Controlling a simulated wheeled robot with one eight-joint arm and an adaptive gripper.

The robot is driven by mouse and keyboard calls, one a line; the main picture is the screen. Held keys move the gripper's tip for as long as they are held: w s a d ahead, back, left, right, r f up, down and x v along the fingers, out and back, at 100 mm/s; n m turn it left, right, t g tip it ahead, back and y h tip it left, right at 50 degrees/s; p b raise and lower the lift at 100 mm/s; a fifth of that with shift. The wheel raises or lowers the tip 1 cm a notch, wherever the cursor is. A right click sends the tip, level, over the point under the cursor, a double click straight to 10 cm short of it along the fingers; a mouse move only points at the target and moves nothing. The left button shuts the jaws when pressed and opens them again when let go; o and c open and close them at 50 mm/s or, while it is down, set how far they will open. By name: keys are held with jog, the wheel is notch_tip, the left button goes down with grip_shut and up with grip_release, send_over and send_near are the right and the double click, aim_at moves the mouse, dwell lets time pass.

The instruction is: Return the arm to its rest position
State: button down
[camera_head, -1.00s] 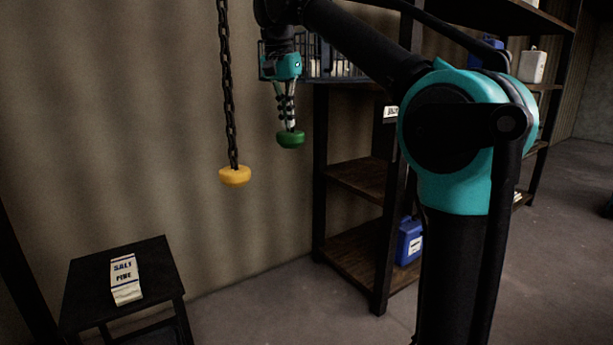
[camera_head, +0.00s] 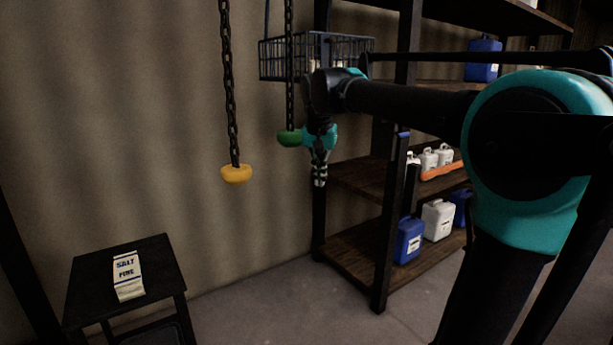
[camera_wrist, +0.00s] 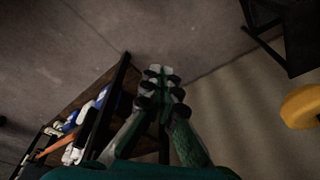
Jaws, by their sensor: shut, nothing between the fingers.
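My gripper (camera_head: 319,180) hangs fingers down in the head view, just right of the green pull handle (camera_head: 290,139) and in front of the shelf's front post. Its fingers are together and hold nothing. The teal gripper body overlaps the right edge of the green handle in the picture; I cannot tell whether they touch. The wrist view shows the closed fingertips (camera_wrist: 161,78) pointing at the floor. My arm reaches in from the right.
A yellow handle (camera_head: 236,174) hangs on a chain to the left. A wire basket (camera_head: 270,62) is at the shelf's top left. Jugs, one blue (camera_head: 408,240), stand on the shelves (camera_head: 362,180). A salt packet (camera_head: 127,275) lies on a dark stool (camera_head: 85,268). The floor between is clear.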

jog(key=s+d+f+n, duration=0.1)
jog(key=s+d+f, duration=0.35)
jog(key=f, duration=0.45)
jog(key=s+d+f+n, duration=0.1)
jog(key=s+d+f, duration=0.3)
jog(key=f, duration=0.5)
jog(key=s+d+f, duration=0.3)
jog(key=s+f, duration=0.3)
jog(key=f, duration=0.1)
jog(key=s+d+f+n+t, duration=0.1)
jog(key=s+d+f, duration=0.2)
jog(key=s+f, duration=0.3)
jog(key=shift+s+d+f+t, duration=0.3)
jog(key=shift+s+d+f, duration=0.1)
jog(key=shift+f, duration=0.4)
jog(key=shift+w, duration=0.1)
